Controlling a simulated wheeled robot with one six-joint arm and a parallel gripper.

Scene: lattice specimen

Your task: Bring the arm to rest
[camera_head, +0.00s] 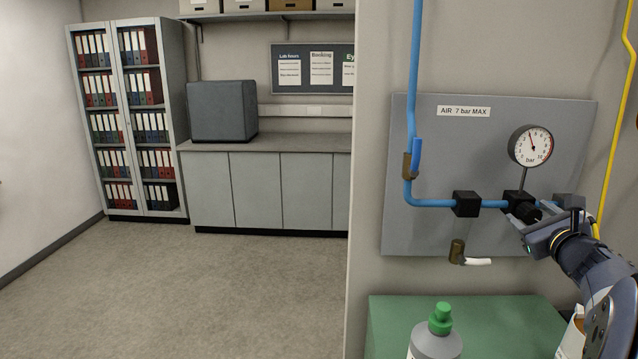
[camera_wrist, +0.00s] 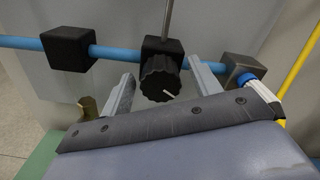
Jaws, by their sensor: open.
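My gripper (camera_head: 527,219) reaches in from the right in the head view, in front of the air panel (camera_head: 430,150). In the wrist view its two fingers (camera_wrist: 160,93) stand open, one on each side of a black knob (camera_wrist: 160,80). The knob is on a black regulator block (camera_head: 518,202) in the blue pipe. The fingers look apart from the knob, with a gap on each side. A white mark shows on the knob. My arm comes from the lower right corner in the head view.
A round gauge (camera_head: 531,146) stands above the regulator. Below, a green surface (camera_head: 480,312) carries a green-capped bottle (camera_head: 437,338). A yellow hose (camera_head: 617,120) runs at the right. The floor at left is clear.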

